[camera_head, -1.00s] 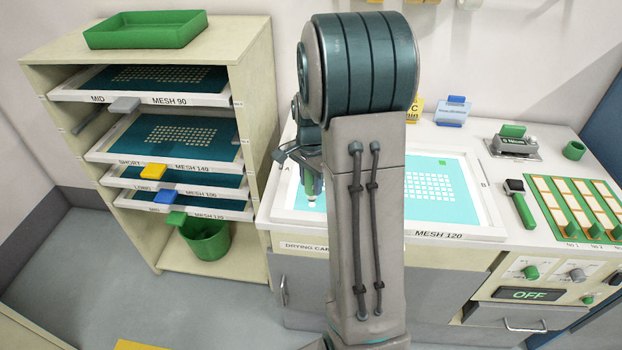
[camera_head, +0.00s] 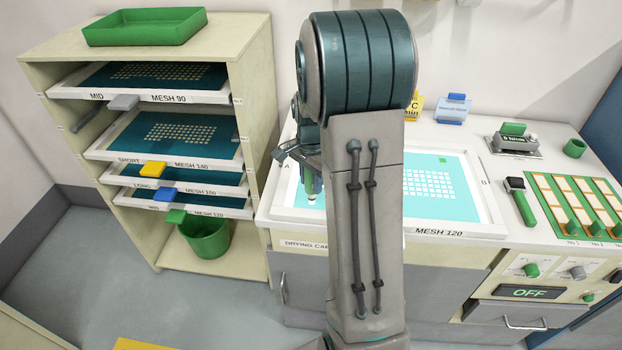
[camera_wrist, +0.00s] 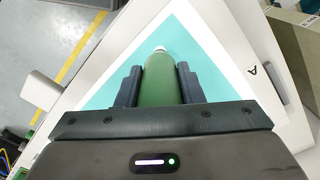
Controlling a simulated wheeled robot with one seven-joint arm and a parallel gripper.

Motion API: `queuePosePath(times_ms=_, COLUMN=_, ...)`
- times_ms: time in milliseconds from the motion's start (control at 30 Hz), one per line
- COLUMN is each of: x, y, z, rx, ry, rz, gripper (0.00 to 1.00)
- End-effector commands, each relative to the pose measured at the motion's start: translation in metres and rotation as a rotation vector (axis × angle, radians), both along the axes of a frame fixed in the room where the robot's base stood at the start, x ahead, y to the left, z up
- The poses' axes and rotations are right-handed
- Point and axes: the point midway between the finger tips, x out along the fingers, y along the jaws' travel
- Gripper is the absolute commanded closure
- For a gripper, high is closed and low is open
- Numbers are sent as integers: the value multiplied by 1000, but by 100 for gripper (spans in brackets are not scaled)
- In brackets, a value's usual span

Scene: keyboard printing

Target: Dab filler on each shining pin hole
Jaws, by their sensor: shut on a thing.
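My gripper (camera_wrist: 158,88) is shut on a green filler bottle (camera_wrist: 160,80) with a white tip. The tip points at the teal mesh near the corner marked A of the screen. In the head view the bottle (camera_head: 312,184) shows beside my arm, over the left part of the MESH 120 screen (camera_head: 447,231). I cannot tell whether the tip touches the mesh. The screen's right part shows a grid of pale key shapes and a small green square (camera_head: 442,160). My arm hides the middle of the screen. I cannot make out any shining pin hole.
A shelf rack (camera_head: 258,120) at left holds several mesh screens, with a green tray (camera_head: 146,28) on top and a green bin (camera_head: 205,236) below. A green-handled tool (camera_head: 521,200) and a green board (camera_head: 578,206) lie right of the screen.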

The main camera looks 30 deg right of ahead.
Motion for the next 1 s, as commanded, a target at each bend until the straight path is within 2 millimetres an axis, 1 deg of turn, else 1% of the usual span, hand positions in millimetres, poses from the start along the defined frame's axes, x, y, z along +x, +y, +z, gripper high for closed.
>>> queuePosePath(times_ms=700, x=0, y=0, z=-15, rx=0, ry=0, rz=0, gripper=100)
queuePosePath(times_ms=1000, x=0, y=0, z=-15, rx=0, ry=0, rz=0, gripper=100)
